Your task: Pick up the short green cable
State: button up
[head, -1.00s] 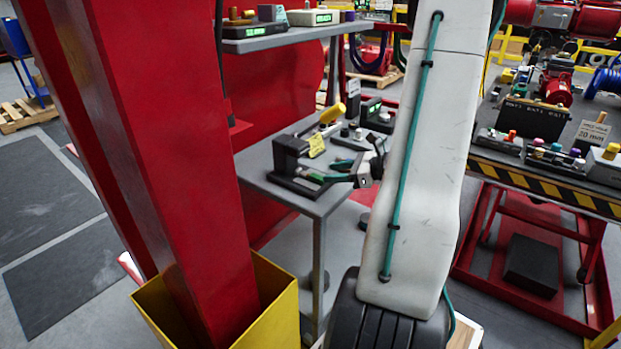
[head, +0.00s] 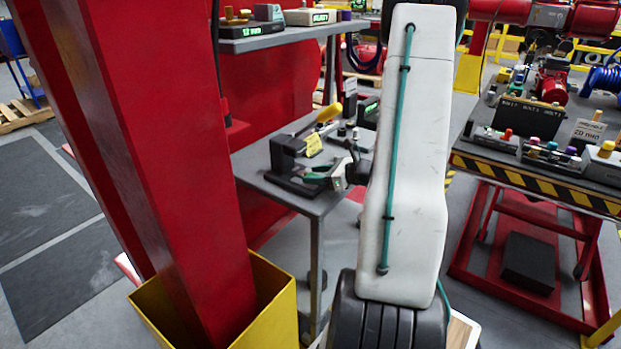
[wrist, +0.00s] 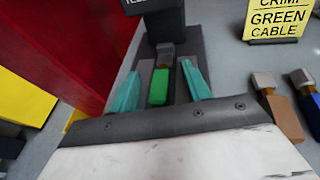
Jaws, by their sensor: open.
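My gripper (wrist: 160,72) is open, with one teal finger on each side of the green cable. I cannot tell whether either finger touches it. In the head view my gripper (head: 322,172) reaches in from the right over the fixture on the grey table (head: 312,202). The green cable is hard to make out there behind the fingers.
A yellow sign reading "green cable" (wrist: 278,18) stands right of the fixture. A brown piece (wrist: 283,115) and a blue one (wrist: 306,90) lie to the right. A dark upright block (wrist: 165,20) stands behind. A red column (head: 150,150) stands left of the table.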

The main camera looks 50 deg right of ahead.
grip_shut()
jog(key=shift+r, duration=0.15)
